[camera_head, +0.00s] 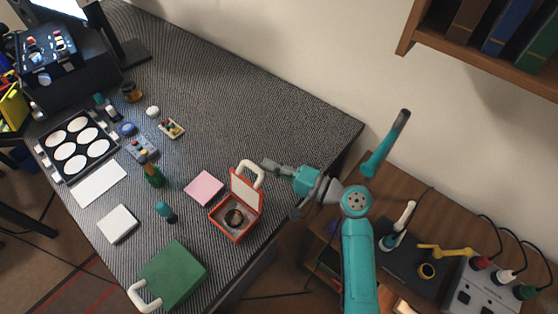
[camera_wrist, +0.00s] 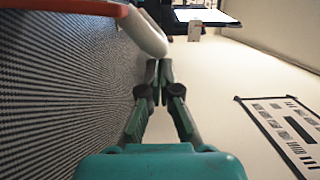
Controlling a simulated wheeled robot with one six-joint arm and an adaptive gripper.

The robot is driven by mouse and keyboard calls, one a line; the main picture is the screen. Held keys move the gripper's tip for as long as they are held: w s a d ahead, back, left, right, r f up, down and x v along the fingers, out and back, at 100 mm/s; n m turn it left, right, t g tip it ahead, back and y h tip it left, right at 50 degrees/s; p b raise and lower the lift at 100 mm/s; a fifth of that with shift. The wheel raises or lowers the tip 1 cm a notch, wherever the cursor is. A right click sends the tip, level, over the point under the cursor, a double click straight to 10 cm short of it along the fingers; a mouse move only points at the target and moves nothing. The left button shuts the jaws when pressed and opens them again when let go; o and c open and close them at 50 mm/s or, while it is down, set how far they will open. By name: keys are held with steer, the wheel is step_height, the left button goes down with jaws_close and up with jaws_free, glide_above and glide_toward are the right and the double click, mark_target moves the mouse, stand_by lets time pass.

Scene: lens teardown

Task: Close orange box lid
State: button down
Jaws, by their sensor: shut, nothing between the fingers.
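The orange box (camera_head: 234,218) stands open on the table, with a round dark ring-like part inside. Its lid (camera_head: 245,191) is raised on the upper right side, white inside with an orange rim. A white handle (camera_head: 252,171) loops from the lid's top. My gripper (camera_head: 268,164) is shut and empty, just beyond the handle to its upper right; I cannot tell whether they touch. In the wrist view my shut fingers (camera_wrist: 158,68) point forward, and the white handle (camera_wrist: 146,32) with an orange edge (camera_wrist: 70,6) shows at the upper left.
A pink block (camera_head: 204,188) lies left of the box. A green box with a white handle (camera_head: 172,275) stands at the front, and a teal-topped bottle (camera_head: 166,211) is near it. The grey table (camera_head: 270,110) is clear behind the lid, up to the wall.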

mark_target(254, 190)
steer(key=shift+s+a, duration=0.1)
stand_by(0.4)
steer(key=shift+s+a+r+n, duration=0.45)
steer(key=shift+s+n, duration=0.1)
steer(key=shift+n, duration=0.15)
steer(key=s+a+n, duration=0.1)
steer(key=s+n, duration=0.1)
steer(key=s+a+r+n+h, duration=0.1)
steer(key=s+a, duration=0.1)
steer(key=shift+r+n, duration=0.15)
steer(key=shift+n, duration=0.25)
steer(key=shift+s+a+f+n+t+h, duration=0.45)
steer(key=shift+s+a+f+n+h, duration=0.2)
steer(key=shift+s+a+f+n, duration=1.15)
steer(key=shift+s+a+f+n+t+h, duration=0.5)
steer(key=shift+s+a+f+n, duration=0.8)
steer(key=shift+s+n, duration=0.85)
steer(key=shift+s+a+f+n+t+h, duration=0.35)
steer(key=shift+s+a+f+n+h, duration=0.4)
steer(key=shift+s+a+f+n, duration=1)
steer(key=shift+s+d+n, duration=0.15)
steer(key=shift+d+n, duration=0.15)
steer(key=shift+n, duration=0.1)
steer(key=shift+r, duration=0.1)
